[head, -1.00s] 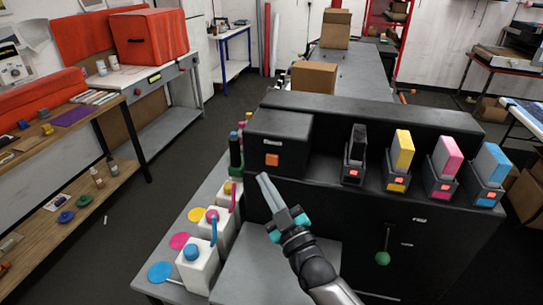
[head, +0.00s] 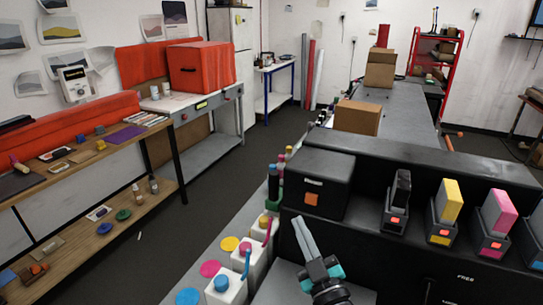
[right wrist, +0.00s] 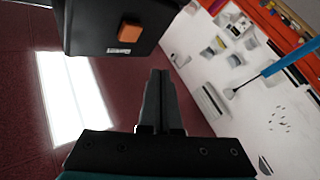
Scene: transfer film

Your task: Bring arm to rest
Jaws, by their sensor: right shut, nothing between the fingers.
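My right gripper (head: 305,238) shows at the bottom of the head view, in front of the black printer (head: 400,215). Its two long grey fingers are together with nothing between them. In the right wrist view the shut fingers (right wrist: 158,85) point towards a black box with an orange square (right wrist: 110,25), apart from it. The same black box (head: 320,172) stands at the printer's left end in the head view. My left gripper is in neither view.
Black, yellow and magenta cartridges (head: 447,200) stand in holders on the printer's right. A wooden shelf bench (head: 120,150) stands at the left.

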